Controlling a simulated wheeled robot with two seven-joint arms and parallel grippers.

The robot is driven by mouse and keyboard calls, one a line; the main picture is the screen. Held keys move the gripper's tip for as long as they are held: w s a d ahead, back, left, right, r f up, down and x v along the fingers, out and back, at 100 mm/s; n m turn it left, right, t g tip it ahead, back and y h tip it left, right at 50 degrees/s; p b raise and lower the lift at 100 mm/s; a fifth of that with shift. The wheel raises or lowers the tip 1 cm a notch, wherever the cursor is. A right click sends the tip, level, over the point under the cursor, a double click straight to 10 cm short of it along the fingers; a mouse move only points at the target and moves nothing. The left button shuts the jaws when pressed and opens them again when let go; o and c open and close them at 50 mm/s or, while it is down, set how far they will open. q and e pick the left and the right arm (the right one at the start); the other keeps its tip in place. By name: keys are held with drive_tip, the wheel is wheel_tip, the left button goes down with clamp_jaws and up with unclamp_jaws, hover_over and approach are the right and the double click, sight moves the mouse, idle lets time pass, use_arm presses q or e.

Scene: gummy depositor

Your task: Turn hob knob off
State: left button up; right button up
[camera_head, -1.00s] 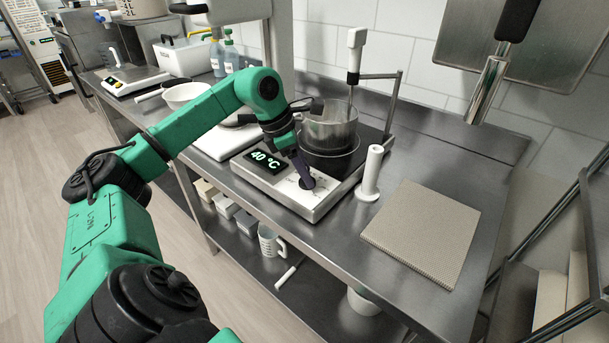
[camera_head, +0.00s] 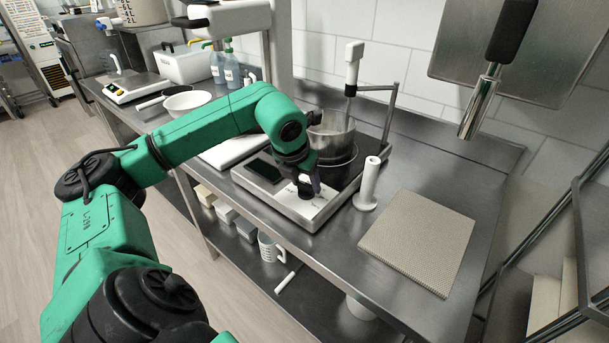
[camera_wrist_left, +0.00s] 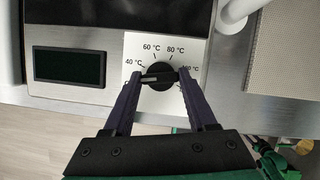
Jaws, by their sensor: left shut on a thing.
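The hob (camera_head: 268,194) stands on the steel counter with a metal pot (camera_head: 332,132) on its black top. Its black knob (camera_wrist_left: 158,75) sits on a white dial plate marked 40, 60 and 80 °C and a partly covered higher mark. The knob's pale pointer line points left, below the 40 °C mark. The hob's display (camera_wrist_left: 69,66) is dark, and it also shows dark in the head view (camera_head: 264,172). My left gripper (camera_wrist_left: 158,80) is shut on the knob, one finger on each side; it also shows in the head view (camera_head: 308,190). My right gripper is not in view.
A white upright cylinder (camera_head: 369,184) stands just right of the hob. A grey textured mat (camera_head: 418,240) lies further right. A stirrer (camera_head: 352,65) on a stand reaches into the pot. A white bowl (camera_head: 187,102) stands at left.

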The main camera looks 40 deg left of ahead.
use_arm(q)
drive_tip(key=shift+w+r+n+y+p, duration=0.15)
drive_tip(key=shift+n+y+p, duration=0.3)
drive_tip(key=shift+n, duration=0.65)
drive_tip(key=o, duration=1.4)
drive_tip(key=shift+c, duration=0.2)
drive_tip(key=p+v, duration=0.1)
drive_tip(key=v, duration=1.3)
drive_tip(key=shift+r, duration=0.25)
drive_tip(key=shift+d, duration=0.1)
